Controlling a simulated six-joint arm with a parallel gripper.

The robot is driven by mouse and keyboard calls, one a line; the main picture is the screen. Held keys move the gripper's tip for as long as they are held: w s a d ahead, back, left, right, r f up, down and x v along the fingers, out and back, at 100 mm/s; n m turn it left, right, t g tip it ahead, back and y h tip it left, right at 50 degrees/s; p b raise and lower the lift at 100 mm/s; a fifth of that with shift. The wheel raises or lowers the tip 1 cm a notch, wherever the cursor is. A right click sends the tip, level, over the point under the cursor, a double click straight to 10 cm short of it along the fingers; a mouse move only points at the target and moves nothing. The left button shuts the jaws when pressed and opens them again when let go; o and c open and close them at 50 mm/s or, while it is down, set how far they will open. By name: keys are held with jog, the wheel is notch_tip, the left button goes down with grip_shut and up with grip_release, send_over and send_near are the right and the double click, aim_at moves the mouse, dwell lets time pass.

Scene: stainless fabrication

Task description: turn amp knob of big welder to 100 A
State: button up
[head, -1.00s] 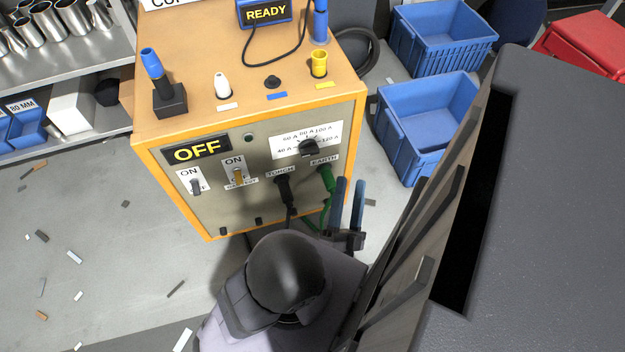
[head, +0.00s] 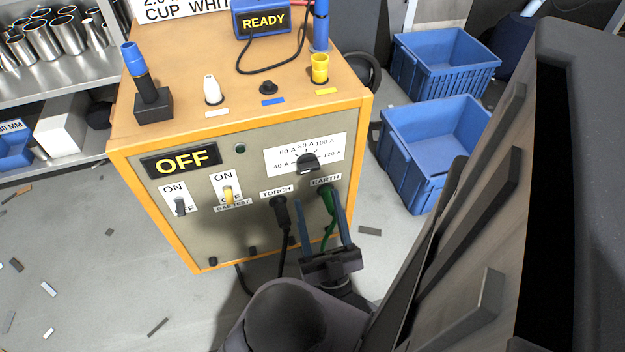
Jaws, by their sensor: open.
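The big welder (head: 225,235) is an orange box with a grey front panel. Its black amp knob (head: 307,163) sits on a white scale plate (head: 333,149) marked from 40 A to 120 A, at the panel's upper right. Which mark the knob points to is too small to tell. My gripper (head: 322,208) is open, its two blue fingers pointing up at the panel below the knob, apart from it. The fingers flank the green earth plug (head: 327,197) in the picture; I cannot tell whether they touch it.
The black torch plug (head: 280,210) and its cable hang left of my gripper. A yellow gas test switch (head: 228,194) and a black switch (head: 180,207) sit further left, under an OFF display (head: 181,161). Blue crates (head: 402,165) stand right of the welder. Scraps litter the floor.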

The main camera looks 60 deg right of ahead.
aim_at(309, 165)
jog(key=shift+b+x, duration=0.55)
jog(key=shift+x, duration=2.55)
jog(key=c, duration=1.1)
jog(key=shift+o, duration=0.2)
jog(key=m+g+h, duration=0.2)
jog(key=m, duration=0.1)
jog(key=shift+w+a+m+g, duration=0.1)
jog(key=shift+m+g, duration=0.3)
